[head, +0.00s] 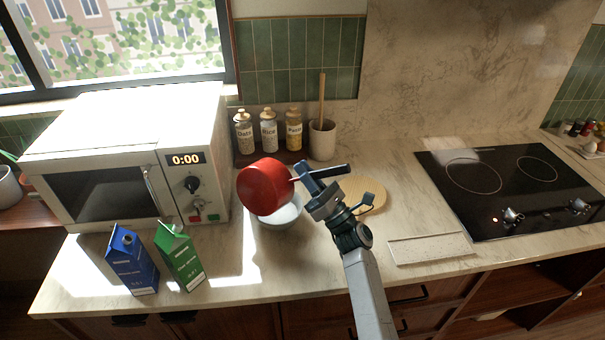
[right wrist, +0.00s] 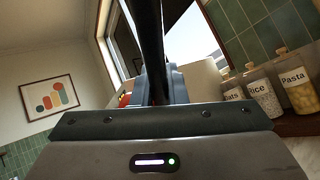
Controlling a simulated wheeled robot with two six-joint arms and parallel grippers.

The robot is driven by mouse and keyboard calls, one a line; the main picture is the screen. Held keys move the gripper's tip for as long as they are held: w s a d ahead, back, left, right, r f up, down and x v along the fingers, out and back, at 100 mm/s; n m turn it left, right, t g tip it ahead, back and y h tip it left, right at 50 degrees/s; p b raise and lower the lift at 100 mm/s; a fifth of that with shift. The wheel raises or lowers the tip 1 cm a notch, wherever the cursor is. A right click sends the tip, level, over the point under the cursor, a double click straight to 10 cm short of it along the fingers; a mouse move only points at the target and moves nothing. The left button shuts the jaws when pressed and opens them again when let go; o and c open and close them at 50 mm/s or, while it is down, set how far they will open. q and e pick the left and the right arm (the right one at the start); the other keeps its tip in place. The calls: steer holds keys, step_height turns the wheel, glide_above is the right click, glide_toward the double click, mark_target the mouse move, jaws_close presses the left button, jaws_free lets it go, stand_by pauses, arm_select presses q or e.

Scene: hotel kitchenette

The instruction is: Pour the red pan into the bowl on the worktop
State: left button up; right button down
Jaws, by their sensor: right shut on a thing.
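The red pan (head: 264,186) is held in the air over the white bowl (head: 281,219) and looks strongly tilted. Its side hides part of the bowl, and I cannot see what is inside either one. My right gripper (head: 313,177) is shut on the pan's black handle, whose end sticks out to the right. In the right wrist view the dark handle (right wrist: 150,45) runs up from between the fingers. The bowl stands on the worktop (head: 330,265). My left gripper is not in view.
A microwave (head: 105,190) stands left, with a blue carton (head: 131,262) and a green carton (head: 180,258) before it. Labelled jars (head: 268,132) and a utensil crock (head: 322,140) stand behind. A round wooden board (head: 370,194) and a black hob (head: 515,185) are right.

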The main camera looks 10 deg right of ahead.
steer(key=shift+w+d+f+m+t+h+p, duration=0.15)
steer(key=shift+w+d+m+t+h, duration=0.15)
steer(key=shift+m+h, duration=0.45)
steer(key=shift+w+d+f+m+t+h+p, duration=0.15)
steer(key=shift+w+d+m+t+h, duration=0.15)
steer(key=shift+m+h, duration=0.45)
steer(key=shift+w+d+f+m+t+h+p, duration=0.2)
steer(key=shift+w+m+t+h, duration=0.25)
steer(key=shift+m, duration=0.55)
